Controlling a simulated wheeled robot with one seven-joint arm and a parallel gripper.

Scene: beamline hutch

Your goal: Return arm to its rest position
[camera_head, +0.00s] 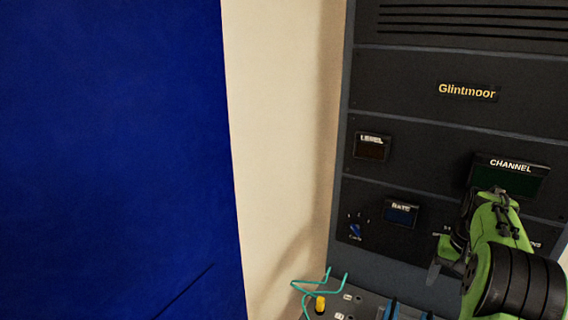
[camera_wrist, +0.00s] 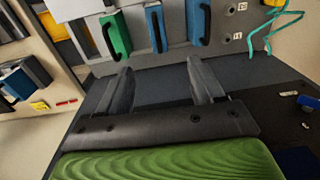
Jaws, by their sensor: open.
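My green arm reaches in from the lower right of the head view, with my gripper (camera_head: 440,262) in front of the dark rack (camera_head: 420,110). In the wrist view my gripper (camera_wrist: 160,88) has its two grey fingers spread apart, with nothing between them. The fingers look apart from these handles, though the exact gap is hard to tell.
A large blue panel (camera_head: 110,150) fills the left of the head view, beside a cream wall (camera_head: 275,120). Teal cables (camera_head: 318,285) and a yellow plug (camera_head: 320,303) are at the rack's foot. Shelves with binders (camera_wrist: 25,78) stand at left in the wrist view.

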